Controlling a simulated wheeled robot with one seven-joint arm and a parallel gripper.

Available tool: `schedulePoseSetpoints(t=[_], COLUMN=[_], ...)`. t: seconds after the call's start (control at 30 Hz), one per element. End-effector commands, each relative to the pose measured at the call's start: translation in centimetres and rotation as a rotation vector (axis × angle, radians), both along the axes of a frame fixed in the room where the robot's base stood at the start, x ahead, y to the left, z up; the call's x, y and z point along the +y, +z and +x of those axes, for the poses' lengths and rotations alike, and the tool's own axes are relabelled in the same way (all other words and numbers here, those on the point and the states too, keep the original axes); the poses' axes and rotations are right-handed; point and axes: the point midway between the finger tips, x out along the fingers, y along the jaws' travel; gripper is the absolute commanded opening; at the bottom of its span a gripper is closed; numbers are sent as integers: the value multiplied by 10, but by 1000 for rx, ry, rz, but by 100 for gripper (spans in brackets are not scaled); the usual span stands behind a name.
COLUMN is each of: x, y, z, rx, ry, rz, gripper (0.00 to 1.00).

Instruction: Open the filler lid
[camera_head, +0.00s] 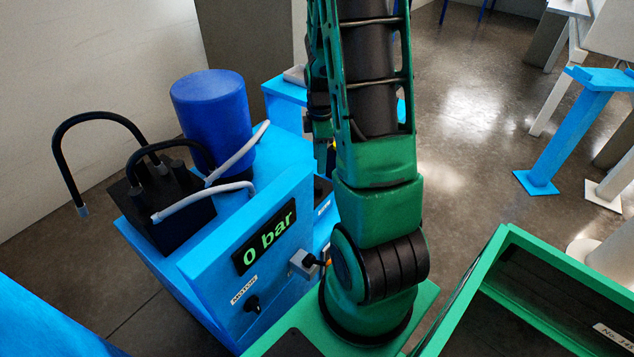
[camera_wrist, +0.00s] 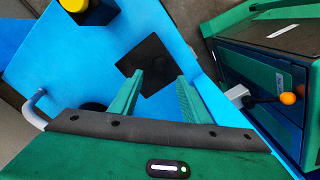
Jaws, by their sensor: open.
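A flat black square (camera_wrist: 143,58) lies on the blue machine top (camera_wrist: 181,38) in the wrist view. It may be the filler lid, but I cannot tell whether it is a lid or an opening. My gripper (camera_wrist: 158,82) is open, with its two green fingers apart and nothing seen between them. The fingertips overlap the near side of the square in the picture; I cannot tell whether they touch it. In the head view my arm hides the gripper and most of this part of the blue machine (camera_head: 155,252).
The head view shows a "0 bar" display (camera_head: 265,243), a black knob (camera_head: 252,303), a blue drum (camera_head: 212,110) and a black box (camera_head: 168,215) with hoses. The wrist view shows a yellow cap (camera_wrist: 73,5) and an orange-tipped lever (camera_wrist: 288,98) at right.

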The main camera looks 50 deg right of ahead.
Motion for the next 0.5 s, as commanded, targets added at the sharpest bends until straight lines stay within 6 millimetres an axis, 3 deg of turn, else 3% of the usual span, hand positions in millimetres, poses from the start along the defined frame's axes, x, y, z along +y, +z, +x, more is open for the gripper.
schedulePoseSetpoints(t=[0.5], x=[1], y=[-80], z=[-2], rx=[5], ry=[-3], rz=[2], gripper=[43])
